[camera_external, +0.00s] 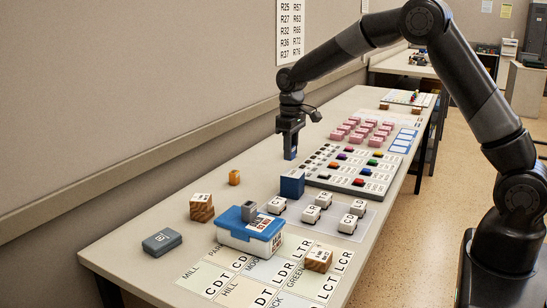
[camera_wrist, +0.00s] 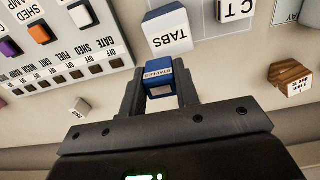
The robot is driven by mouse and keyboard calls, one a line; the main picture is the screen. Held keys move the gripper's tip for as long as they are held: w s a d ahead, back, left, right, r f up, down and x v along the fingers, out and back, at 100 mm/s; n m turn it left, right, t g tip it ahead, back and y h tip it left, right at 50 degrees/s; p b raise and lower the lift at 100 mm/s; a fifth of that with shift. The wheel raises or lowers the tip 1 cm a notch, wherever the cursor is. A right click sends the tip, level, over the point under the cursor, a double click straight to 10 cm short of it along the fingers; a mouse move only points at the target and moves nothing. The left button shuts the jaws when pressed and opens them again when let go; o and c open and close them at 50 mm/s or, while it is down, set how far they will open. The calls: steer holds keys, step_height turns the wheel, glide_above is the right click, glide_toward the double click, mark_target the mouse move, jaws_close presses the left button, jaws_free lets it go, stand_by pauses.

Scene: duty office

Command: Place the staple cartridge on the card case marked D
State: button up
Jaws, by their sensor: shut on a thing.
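My gripper (camera_external: 290,147) is shut on a small blue staple cartridge (camera_wrist: 158,68) labelled STAPLES. The wrist view shows the cartridge between my two fingers (camera_wrist: 159,88), and it also shows as a dark blue block in the external view (camera_external: 290,154). They are above the table, behind the blue box. A flat grey-blue case (camera_external: 162,241) with a small pale mark lies at the table's near left. It may be the card case; its letter is too small to read surely. Its top is bare. My gripper is well away from it.
A blue box marked TABS (camera_wrist: 168,35) stands near my gripper, beside a switch panel (camera_external: 350,171). A blue-lidded white box (camera_external: 235,236), wooden blocks (camera_external: 201,208) and several white lettered blocks (camera_external: 311,214) stand nearer. Bare table surrounds the grey-blue case.

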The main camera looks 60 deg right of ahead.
steer(key=w+a+r, duration=0.2)
steer(key=w+a, duration=0.6)
steer(key=a, duration=0.3)
glide_above(171, 232)
steer(key=f, duration=0.5)
steer(key=shift+d+f, duration=0.2)
steer(key=shift+d, duration=0.2)
steer(key=shift+a+f, duration=0.2)
steer(key=shift+a, duration=0.15)
steer(key=shift+w+f, duration=0.1)
steer(key=shift+f, duration=1.9)
steer(key=shift+f, duration=0.1)
steer(key=o, duration=1)
steer(key=shift+c, duration=0.2)
